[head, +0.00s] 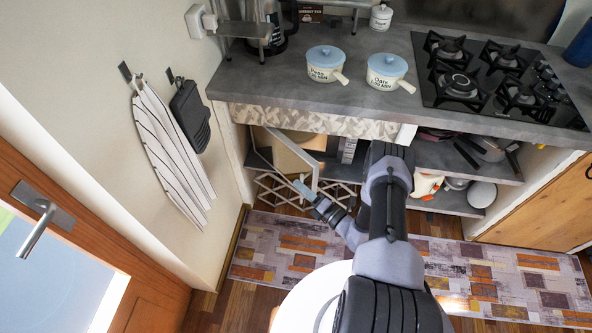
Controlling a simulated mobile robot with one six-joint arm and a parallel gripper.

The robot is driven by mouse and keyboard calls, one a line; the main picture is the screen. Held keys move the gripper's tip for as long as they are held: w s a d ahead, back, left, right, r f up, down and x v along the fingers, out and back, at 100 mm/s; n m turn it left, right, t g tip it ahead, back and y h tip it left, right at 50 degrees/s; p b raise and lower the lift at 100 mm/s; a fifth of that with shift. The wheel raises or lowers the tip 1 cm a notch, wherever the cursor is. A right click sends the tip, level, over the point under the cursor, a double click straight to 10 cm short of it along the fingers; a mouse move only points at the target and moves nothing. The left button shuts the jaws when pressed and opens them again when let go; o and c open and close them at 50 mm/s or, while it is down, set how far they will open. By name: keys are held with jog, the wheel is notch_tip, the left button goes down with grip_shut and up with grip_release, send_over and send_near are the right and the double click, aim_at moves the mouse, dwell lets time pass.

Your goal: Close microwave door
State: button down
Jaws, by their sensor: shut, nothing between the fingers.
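The microwave (258,136) appears to be the pale box on the shelf under the counter, at the left end, largely hidden by the counter and its patterned front strip. Its door (316,176) seems to be the pale panel standing open, swung out toward me, with its edge facing me. My gripper (301,187) is low in front of the shelf, shut and empty, at the lower left of the door's edge. I cannot tell whether the fingers touch the door.
A grey counter (300,88) with two lidded pots (326,64) and a gas hob (490,75) overhangs the shelf. A lattice rack (277,190) is below the microwave. Pans (487,147) fill the shelf's right side. A patterned rug (275,245) lies on the floor.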

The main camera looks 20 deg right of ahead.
aim_at(308, 169)
jog(key=s+d+f+m+t+h, duration=0.1)
jog(key=s+d+f+m+h, duration=0.3)
jog(key=m, duration=0.3)
jog(key=shift+h, duration=0.4)
jog(key=w+b, duration=0.1)
jog(key=w, duration=0.3)
jog(key=w+d+b, duration=0.1)
jog(key=w+b, duration=0.1)
jog(key=w, duration=0.2)
jog(key=w+d+b, duration=0.1)
jog(key=w, duration=0.3)
jog(key=shift+f+b, duration=0.15)
jog(key=shift+b, duration=0.2)
jog(key=shift+w+d, duration=0.15)
jog(key=shift+d, duration=0.05)
